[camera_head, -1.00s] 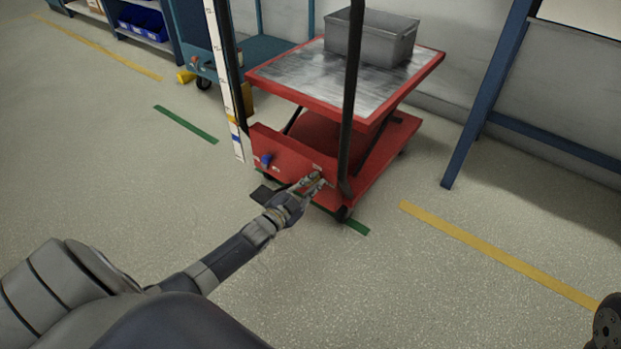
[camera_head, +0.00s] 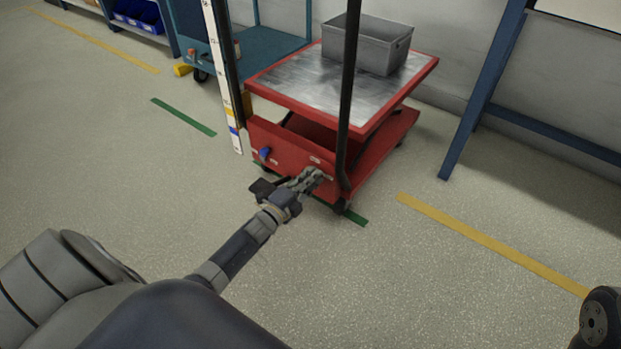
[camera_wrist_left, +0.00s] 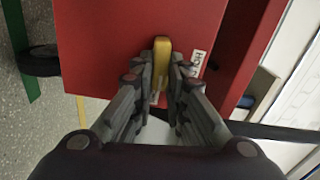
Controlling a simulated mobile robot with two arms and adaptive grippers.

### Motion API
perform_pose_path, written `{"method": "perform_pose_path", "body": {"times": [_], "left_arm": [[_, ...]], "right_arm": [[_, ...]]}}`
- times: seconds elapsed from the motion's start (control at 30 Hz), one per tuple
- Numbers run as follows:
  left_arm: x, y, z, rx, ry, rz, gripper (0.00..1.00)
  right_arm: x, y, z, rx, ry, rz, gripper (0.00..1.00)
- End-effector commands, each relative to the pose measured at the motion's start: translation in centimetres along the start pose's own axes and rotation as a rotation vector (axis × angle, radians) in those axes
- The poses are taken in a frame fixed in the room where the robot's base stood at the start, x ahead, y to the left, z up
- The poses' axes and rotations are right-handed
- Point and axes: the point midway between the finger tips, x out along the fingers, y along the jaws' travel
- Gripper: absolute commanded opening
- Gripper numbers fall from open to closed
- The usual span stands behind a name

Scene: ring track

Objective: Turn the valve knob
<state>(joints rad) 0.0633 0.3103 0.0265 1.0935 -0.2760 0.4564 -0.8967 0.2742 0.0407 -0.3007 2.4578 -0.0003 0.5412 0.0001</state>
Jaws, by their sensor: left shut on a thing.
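The yellow valve knob (camera_wrist_left: 161,62) stands out from the red front panel (camera_wrist_left: 105,40) of the lift cart. In the left wrist view it sits between the two fingers of my left gripper (camera_wrist_left: 161,75). That gripper is shut on the knob. In the head view the left gripper (camera_head: 316,176) reaches the cart's front panel (camera_head: 285,152) near its right end and hides the knob. A white label (camera_wrist_left: 195,64) with dark letters is beside the knob, partly covered by a finger. My right gripper is not in view.
A blue handle (camera_head: 264,154) sits on the panel's left part. Dark upright bars rise before the cart, one (camera_head: 348,90) close to my gripper. A grey bin (camera_head: 366,45) stands on the cart's top (camera_head: 300,78). The floor in front is clear.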

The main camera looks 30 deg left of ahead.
Motion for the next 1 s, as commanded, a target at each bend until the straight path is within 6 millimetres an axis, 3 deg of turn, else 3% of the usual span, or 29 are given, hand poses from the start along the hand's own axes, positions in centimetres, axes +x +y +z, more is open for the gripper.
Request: {"method": "perform_pose_path", "body": {"times": [0.63, 0.67, 0.73, 1.0], "left_arm": [[-0.05, 0.22, -0.12, 0.045, 0.001, 0.003, 0.0], [-0.05, 0.22, -0.12, 0.045, 0.001, 0.003, 0.2], [-0.05, 0.21, -0.1, 0.045, 0.001, 0.002, 0.33], [-0.02, 0.11, -0.03, 0.045, 0.0, 0.001, 0.33]], "right_arm": [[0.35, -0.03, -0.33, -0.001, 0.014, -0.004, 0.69], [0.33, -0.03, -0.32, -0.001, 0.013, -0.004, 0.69], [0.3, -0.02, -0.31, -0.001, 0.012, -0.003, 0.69], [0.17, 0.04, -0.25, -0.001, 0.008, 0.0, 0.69]]}}
